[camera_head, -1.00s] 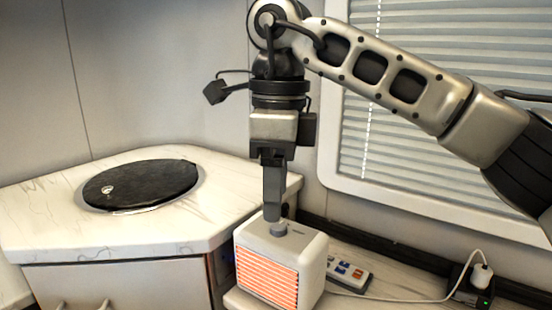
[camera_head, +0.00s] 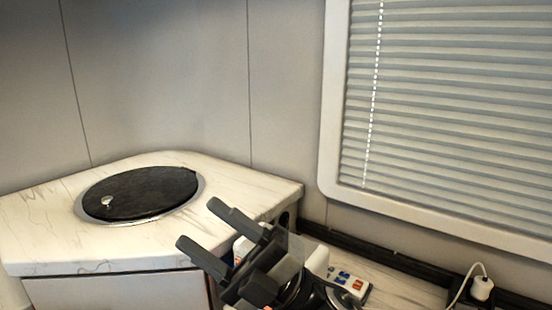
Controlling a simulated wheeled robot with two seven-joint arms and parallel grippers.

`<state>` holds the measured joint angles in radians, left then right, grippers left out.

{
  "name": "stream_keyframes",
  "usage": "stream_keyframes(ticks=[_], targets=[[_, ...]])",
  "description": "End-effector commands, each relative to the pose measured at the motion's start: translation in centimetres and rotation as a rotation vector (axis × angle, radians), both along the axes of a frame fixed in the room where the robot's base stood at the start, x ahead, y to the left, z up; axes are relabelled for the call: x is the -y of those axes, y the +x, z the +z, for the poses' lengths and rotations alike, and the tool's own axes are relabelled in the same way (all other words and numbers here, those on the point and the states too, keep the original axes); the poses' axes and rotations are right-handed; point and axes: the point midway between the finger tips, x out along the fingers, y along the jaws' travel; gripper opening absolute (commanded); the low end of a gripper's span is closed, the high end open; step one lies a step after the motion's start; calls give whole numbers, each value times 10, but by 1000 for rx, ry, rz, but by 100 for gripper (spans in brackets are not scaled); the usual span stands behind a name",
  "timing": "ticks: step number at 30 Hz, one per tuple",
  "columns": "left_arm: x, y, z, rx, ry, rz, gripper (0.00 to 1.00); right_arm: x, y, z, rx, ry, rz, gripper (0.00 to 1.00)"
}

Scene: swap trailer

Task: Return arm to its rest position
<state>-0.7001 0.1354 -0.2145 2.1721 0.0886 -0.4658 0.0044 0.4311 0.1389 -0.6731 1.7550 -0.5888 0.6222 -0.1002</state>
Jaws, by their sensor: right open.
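My right gripper (camera_head: 202,228) is low in the middle of the head view, with its two dark fingers pointing up and to the left. The fingers are apart with nothing between them. I cannot tell how far apart the gripper and heater are. My left gripper is not in view.
A marble-patterned counter (camera_head: 40,225) with a round black lid (camera_head: 140,193) is at the left. A remote-like panel with coloured buttons (camera_head: 350,284) lies behind the gripper. A white plug (camera_head: 481,288) with a cable is at the lower right. A blind-covered window (camera_head: 450,120) fills the upper right.

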Motion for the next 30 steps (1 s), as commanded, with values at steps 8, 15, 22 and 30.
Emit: stream_keyframes(ticks=[8,15,22,30], targets=[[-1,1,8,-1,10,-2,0,117,35,-152,-987,248,-363,54],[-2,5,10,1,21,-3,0,188,-37,-284,-1636,323,-575,54],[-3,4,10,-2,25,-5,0,214,-98,-334,-1932,336,-663,54],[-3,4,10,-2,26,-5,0,216,-104,-338,-1959,336,-670,54]])
